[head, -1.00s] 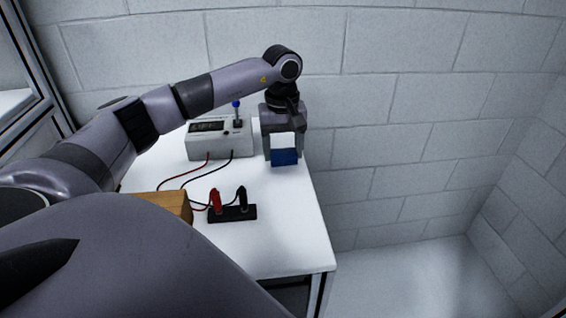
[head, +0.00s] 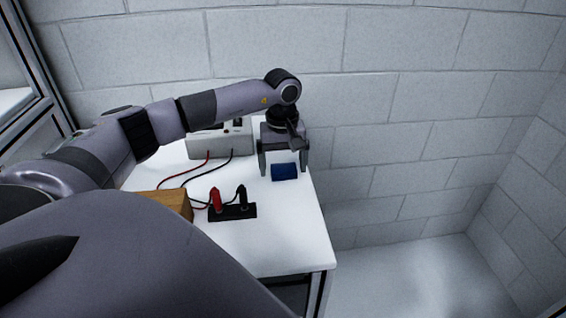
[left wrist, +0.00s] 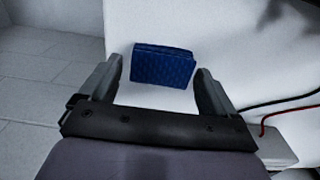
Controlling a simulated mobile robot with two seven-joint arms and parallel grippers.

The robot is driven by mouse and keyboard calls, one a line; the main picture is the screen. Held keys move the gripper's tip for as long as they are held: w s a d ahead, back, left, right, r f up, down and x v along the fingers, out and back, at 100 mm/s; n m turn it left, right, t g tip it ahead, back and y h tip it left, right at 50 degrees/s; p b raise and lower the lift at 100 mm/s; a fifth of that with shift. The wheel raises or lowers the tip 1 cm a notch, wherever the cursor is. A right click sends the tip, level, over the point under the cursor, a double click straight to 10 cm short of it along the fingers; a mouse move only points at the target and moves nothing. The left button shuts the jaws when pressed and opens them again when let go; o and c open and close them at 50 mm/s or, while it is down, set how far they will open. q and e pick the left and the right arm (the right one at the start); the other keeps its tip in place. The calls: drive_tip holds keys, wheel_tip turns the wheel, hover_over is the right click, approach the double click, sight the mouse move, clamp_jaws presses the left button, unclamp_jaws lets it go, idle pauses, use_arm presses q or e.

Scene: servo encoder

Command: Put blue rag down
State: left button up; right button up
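The blue rag (head: 285,172) is a small folded block near the right edge of the white table (head: 270,238). In the head view my left gripper (head: 284,168) is pointed down over it, with a finger on each side. In the left wrist view the rag (left wrist: 162,66) lies between the open fingers (left wrist: 158,82), with a gap on both sides. The rag appears to rest on the white tabletop. My right gripper is not in view.
A light grey device box (head: 222,140) stands behind, with red and black cables. A black base with red and black plugs (head: 231,211) and a wooden block (head: 172,202) are at the left. The front right tabletop is clear.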

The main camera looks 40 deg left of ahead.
sight(283, 165)
use_arm(q)
drive_tip(key=shift+r, duration=0.1)
wheel_tip(283, 165, up, 12)
drive_tip(key=shift+b, duration=0.45)
drive_tip(key=shift+s, duration=0.1)
idle(0.5)
